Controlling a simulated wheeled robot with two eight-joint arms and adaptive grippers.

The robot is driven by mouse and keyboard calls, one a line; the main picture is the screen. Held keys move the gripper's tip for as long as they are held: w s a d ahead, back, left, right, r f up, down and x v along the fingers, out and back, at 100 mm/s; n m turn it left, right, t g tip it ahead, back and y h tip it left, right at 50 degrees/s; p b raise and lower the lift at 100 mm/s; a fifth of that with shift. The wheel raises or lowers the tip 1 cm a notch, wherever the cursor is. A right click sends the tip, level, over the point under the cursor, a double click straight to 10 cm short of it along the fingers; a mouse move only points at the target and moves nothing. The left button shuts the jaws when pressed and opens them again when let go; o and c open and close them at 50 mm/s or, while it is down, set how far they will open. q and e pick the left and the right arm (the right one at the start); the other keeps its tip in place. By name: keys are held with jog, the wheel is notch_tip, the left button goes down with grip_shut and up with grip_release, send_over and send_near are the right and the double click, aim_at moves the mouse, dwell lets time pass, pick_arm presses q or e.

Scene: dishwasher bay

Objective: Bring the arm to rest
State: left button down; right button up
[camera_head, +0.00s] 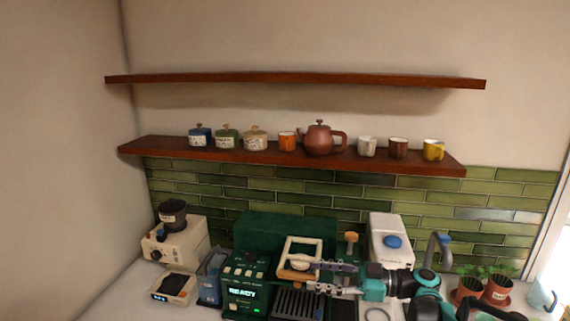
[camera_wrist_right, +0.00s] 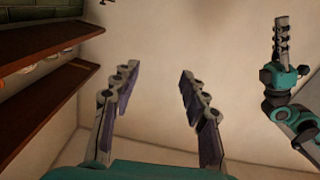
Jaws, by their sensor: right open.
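My right gripper (camera_head: 316,276) reaches in from the lower right of the head view, over the crowded counter. Its fingers point left, in front of a cream-framed device. In the right wrist view, the right gripper (camera_wrist_right: 158,75) has its two fingers wide apart, with only plain wall between them. My left gripper (camera_wrist_right: 282,40) shows at the right of that view, pointing upward on its teal arm. It is seen edge-on, so its jaw opening is unclear. The left gripper does not show in the head view.
A dark green machine reading READY (camera_head: 245,293) stands left of the right gripper. A white container (camera_head: 388,236) and plant pots (camera_head: 497,288) stand to the right. The lower shelf (camera_head: 205,152) holds jars, cups and a teapot (camera_head: 318,140); the upper shelf (camera_head: 300,78) is empty.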

jog(key=s+a+f+m+h+b, duration=0.2)
jog(key=s+f+m+h+b, duration=0.75)
jog(key=f, duration=0.65)
pick_arm(q)
notch_tip(320, 180, down, 14)
jog(key=b, duration=0.4)
jog(key=shift+w, duration=0.3)
pick_arm(e)
jog(key=s+d+f+m+t+h, duration=0.3)
jog(key=s+d+f+m+h, duration=0.4)
jog(key=s+d+f, duration=0.4)
jog(key=shift+s+d+f+h, duration=0.15)
jog(key=shift+s+f+h, duration=0.3)
jog(key=shift+s, duration=0.2)
